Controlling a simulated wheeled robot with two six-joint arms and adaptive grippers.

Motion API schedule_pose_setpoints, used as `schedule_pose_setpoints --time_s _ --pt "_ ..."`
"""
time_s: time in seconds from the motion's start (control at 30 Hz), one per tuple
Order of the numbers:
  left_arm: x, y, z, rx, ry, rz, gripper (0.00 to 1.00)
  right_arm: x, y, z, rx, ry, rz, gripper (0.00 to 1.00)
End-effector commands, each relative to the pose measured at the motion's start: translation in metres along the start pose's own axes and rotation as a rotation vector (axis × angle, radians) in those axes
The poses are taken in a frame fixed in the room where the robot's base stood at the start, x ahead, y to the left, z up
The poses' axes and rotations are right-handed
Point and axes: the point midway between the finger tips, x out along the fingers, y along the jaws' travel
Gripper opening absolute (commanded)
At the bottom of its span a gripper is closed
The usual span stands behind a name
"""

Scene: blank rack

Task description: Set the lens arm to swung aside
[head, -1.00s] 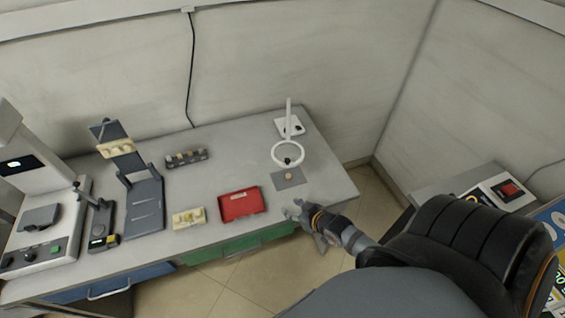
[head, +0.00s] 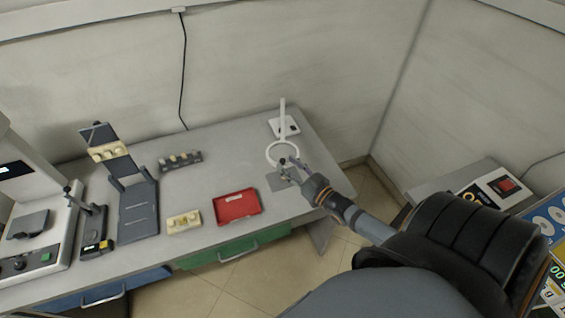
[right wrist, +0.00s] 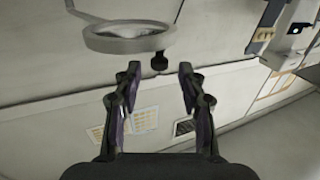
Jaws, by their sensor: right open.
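The lens arm is a white ring (head: 267,153) held out from a white stand (head: 293,127) at the back right of the bench, over a small grey mat (head: 275,182). A dark knob hangs on the ring's near edge. In the right wrist view the ring (right wrist: 105,43) is at the upper left and its black knob (right wrist: 159,61) is just beyond the fingertips. My right gripper (head: 291,168) is open at the ring's near side; in the wrist view its fingers (right wrist: 160,74) stand either side of the knob's line, with nothing between them. My left gripper is out of view.
A red tray (head: 236,207), a cream block (head: 184,223) and a dark rack of small pieces (head: 181,161) lie left of the mat. A dark stand (head: 138,208) and a white instrument fill the bench's left. A box with a red switch (head: 506,186) stands at right.

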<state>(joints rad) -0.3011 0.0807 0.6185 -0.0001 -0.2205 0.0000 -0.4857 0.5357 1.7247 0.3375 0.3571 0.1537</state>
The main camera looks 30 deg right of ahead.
Motion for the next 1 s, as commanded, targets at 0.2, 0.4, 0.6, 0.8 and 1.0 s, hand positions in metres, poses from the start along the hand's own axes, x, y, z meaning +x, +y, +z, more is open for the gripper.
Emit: schedule_pose_setpoints --time_s 0.2,0.4,0.6,0.8,1.0 --pt "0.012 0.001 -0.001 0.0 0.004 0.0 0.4 0.031 0.0 0.002 0.0 0.001 0.0 0.41" --pt "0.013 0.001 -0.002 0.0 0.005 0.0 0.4 0.036 0.0 0.0 0.0 -0.001 0.001 0.41" --pt "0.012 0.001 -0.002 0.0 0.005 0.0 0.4 0.036 0.0 0.0 0.0 -0.001 0.001 0.33" --pt "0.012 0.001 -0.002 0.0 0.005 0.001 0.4 0.036 0.0 0.0 0.0 -0.001 0.0 0.06" --pt "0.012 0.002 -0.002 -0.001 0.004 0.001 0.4 0.036 0.0 0.0 0.0 -0.001 0.0 0.0"
